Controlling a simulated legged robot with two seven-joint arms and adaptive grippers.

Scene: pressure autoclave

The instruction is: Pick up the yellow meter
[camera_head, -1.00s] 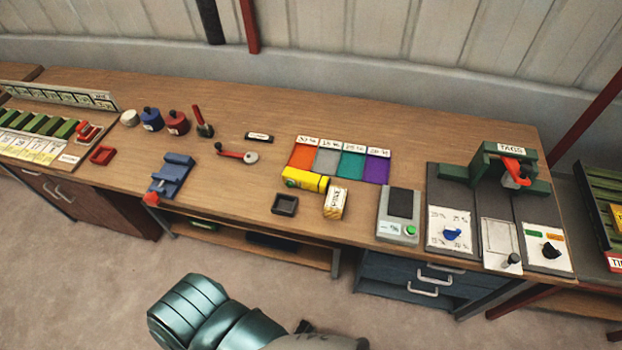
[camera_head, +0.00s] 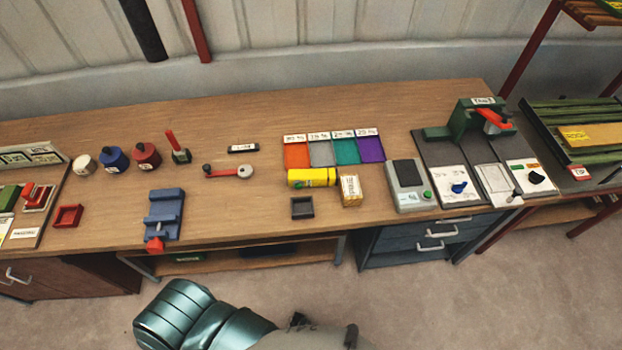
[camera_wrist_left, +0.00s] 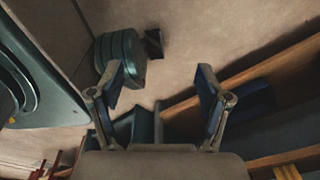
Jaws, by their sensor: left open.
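The yellow meter (camera_head: 312,177) is a small yellow block with a dark end and a greenish patch. It lies on the wooden bench (camera_head: 240,215), just in front of the orange and grey panels. My left gripper (camera_wrist_left: 160,78) is open and empty in the left wrist view, with floor and shelf boards beyond its fingers. In the head view my left arm is low at the bottom edge, in front of the bench and well apart from the meter. The meter does not show in the wrist view. My right gripper is not in view.
A dark square tray (camera_head: 302,208) and a cream labelled block (camera_head: 350,190) sit close to the meter. A grey device (camera_head: 408,186) stands farther right. A blue stand (camera_head: 164,214) and a red-handled lever (camera_head: 228,171) are to the left. Bare bench lies between.

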